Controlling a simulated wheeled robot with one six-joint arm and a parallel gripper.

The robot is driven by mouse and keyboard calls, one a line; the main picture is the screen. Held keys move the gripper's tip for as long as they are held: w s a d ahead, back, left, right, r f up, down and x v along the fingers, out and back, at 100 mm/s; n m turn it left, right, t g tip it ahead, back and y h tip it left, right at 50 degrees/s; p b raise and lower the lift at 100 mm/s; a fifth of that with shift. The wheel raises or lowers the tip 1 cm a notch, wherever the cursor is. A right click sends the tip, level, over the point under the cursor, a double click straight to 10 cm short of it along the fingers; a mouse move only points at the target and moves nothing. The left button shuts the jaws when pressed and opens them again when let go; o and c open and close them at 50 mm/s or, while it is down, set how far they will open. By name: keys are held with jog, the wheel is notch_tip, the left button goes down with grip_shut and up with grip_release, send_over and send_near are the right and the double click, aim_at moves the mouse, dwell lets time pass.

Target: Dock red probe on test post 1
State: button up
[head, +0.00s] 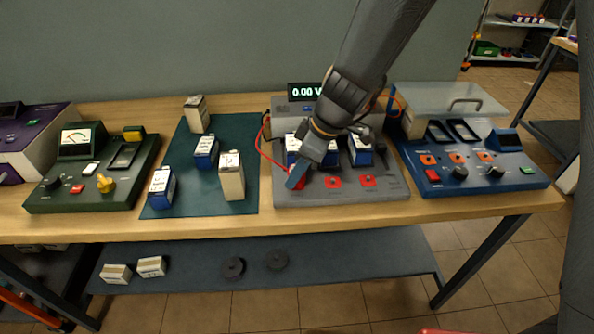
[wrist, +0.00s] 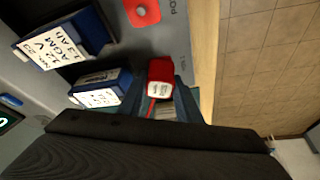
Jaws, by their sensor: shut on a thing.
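The grey tester (head: 286,197) stands on the bench with a lit display (head: 305,92) reading 0.00 V. Two red post pads show along its front, a middle one (head: 333,181) and a right one (head: 367,180). My gripper (head: 295,181) is at the tester's front left corner, pointing down. Its blue fingers are shut on the red probe (wrist: 160,72), whose red and white end shows between them in the wrist view. One red pad (wrist: 142,11) lies beyond the probe there. The spot under the probe is hidden, so I cannot tell whether it touches a post.
Blue-cased batteries (wrist: 103,87) sit on the tester close beside my fingers. A red cable (head: 262,150) loops at the tester's left. A green mat (head: 187,137) with several batteries lies left; a blue device (head: 450,180) stands right. The bench edge (head: 340,213) is close in front.

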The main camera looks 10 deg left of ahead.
jog(key=shift+f+b, duration=0.3)
jog(key=shift+b, duration=0.05)
jog(key=o, duration=0.8)
jog(key=p+v, duration=0.5)
jog(key=v, duration=0.6)
dwell(0.3)
dwell(0.4)
jog(key=s+d+f+m+h+b, duration=0.1)
jog(key=s+d+m, duration=0.3)
jog(key=d+m, duration=0.4)
jog(key=s+d+f+m+h+b, duration=0.1)
jog(key=d+m, duration=0.7)
jog(key=d, duration=0.8)
jog(key=s+f+h, duration=0.1)
jog(key=s+h, duration=0.1)
jog(key=s, duration=0.1)
jog(key=shift+s+f+t, duration=0.3)
jog(key=shift+t, duration=0.1)
